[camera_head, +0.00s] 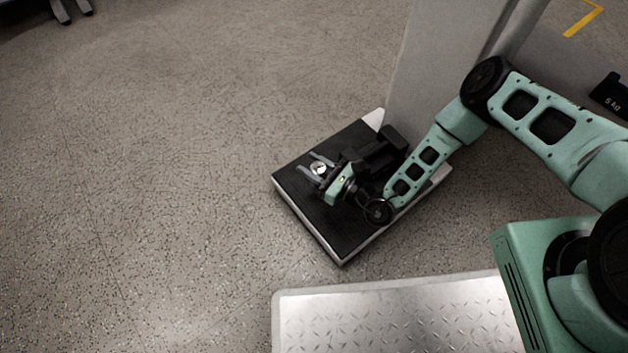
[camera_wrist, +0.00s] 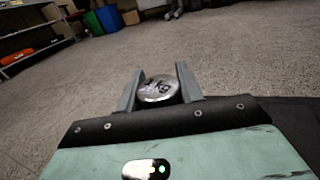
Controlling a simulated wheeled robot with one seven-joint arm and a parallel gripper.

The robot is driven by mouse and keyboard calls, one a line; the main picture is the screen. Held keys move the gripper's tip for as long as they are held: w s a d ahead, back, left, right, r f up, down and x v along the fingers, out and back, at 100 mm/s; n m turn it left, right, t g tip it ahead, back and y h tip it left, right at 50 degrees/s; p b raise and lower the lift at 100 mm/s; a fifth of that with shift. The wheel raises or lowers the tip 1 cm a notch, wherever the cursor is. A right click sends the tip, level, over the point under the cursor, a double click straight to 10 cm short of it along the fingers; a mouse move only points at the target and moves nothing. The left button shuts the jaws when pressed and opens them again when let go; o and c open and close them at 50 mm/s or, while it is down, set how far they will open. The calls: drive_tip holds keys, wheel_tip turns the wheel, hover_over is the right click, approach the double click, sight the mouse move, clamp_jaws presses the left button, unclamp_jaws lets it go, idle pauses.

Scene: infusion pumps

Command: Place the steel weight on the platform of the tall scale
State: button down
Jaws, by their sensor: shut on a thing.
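The steel weight (camera_head: 319,168) is a small shiny round piece between the fingers of my gripper (camera_head: 318,168). In the wrist view the weight (camera_wrist: 158,89) shows its round marked top between the two grey fingers of my gripper (camera_wrist: 160,88), which is shut on it. The tall scale has a black platform (camera_head: 308,211) with a pale edge and a grey column (camera_head: 436,70) behind it. In the head view the weight and gripper are over the platform's left part. I cannot tell whether the weight touches the platform.
A silver tread-plate platform (camera_head: 400,318) lies in front of the scale. A black block marked 5 kg (camera_head: 610,97) is at the far right. Speckled floor (camera_head: 150,180) is clear to the left. The wrist view shows shelves (camera_wrist: 30,35) and blue and green bins (camera_wrist: 102,20) far off.

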drive_tip(key=shift+f+b, duration=2.45)
drive_tip(key=shift+f, duration=0.05)
drive_tip(key=shift+r, duration=0.1)
drive_tip(key=c, duration=0.9)
unclamp_jaws()
drive_tip(key=shift+f, duration=0.2)
